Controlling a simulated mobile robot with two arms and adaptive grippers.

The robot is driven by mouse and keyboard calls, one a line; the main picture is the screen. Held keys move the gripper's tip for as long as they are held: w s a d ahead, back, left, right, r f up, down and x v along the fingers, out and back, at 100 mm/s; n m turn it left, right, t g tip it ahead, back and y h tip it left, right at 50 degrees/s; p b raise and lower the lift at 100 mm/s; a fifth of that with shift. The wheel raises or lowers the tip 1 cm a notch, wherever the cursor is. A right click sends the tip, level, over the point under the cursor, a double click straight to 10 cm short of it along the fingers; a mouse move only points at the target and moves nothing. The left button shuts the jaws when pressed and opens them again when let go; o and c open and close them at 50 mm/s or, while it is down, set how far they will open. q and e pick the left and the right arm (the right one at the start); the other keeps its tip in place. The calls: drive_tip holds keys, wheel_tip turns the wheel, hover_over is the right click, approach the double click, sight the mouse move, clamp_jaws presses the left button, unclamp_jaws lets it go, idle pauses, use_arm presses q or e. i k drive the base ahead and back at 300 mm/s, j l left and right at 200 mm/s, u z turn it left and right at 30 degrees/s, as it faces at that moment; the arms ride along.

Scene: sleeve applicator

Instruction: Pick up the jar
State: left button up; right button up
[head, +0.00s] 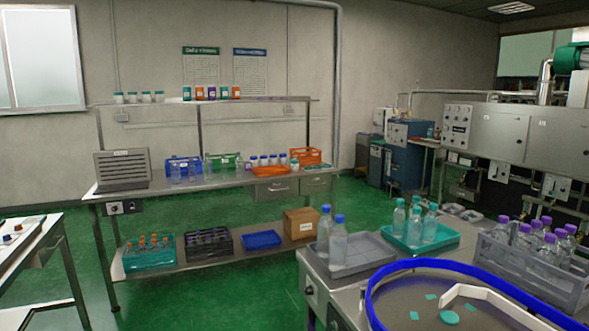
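Neither of my grippers shows in the head view. Several small jars are in sight, and I cannot tell which one the task means. Clear jars with teal lids (146,98) stand on the upper shelf at the left. Coloured jars (211,93) stand farther right on that shelf. White jars with blue lids (264,161) stand on the bench below, beside an orange tray (270,170). A jar with a teal lid (294,163) stands near them. All of these stand upright and are small in the picture.
A near table (325,291) at the lower right holds a grey tray (350,264) with blue-capped bottles, a teal tray (399,240) with bottles, a grey crate (520,272) of purple-capped bottles and a blue-rimmed round table (405,272). Green floor (190,300) lies free between the tables.

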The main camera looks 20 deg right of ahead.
sight(294, 167)
drive_tip(key=i, duration=1.15)
drive_tip(key=i+j, duration=0.1)
drive_tip(key=i, duration=1)
drive_tip(key=i+z, duration=0.1)
drive_tip(key=i, duration=1.05)
drive_tip(key=i+z, duration=0.45)
drive_tip(key=i, duration=0.15)
drive_tip(key=i+j+z, duration=0.15)
drive_tip(key=i+z, duration=0.25)
drive_tip(key=i, duration=0.2)
drive_tip(key=i+l+z, duration=0.1)
drive_tip(key=i+l, duration=0.3)
drive_tip(key=i+l+z, duration=0.1)
drive_tip(key=i+l, duration=0.2)
drive_tip(key=i, duration=0.25)
